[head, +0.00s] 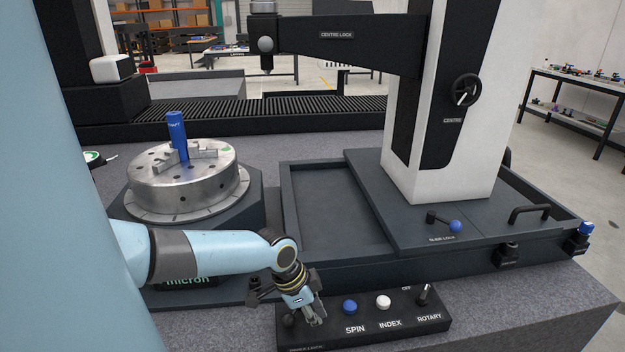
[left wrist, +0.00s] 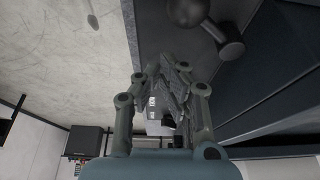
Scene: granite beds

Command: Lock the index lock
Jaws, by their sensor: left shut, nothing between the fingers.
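My left gripper (head: 314,318) is shut and empty, pointing down over the panel just right of the knob. In the left wrist view, the ball knob (left wrist: 186,10) and its hub (left wrist: 231,50) show at the top, apart from the shut fingertips (left wrist: 162,68). My right gripper is not in view.
The panel also carries a blue SPIN button (head: 350,307), a white INDEX button (head: 383,302) and a ROTARY switch (head: 424,294). Behind my left arm stands a round metal chuck (head: 183,180) holding a blue cylinder (head: 177,135). A blue-knobbed lever (head: 455,226) sits on the slide.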

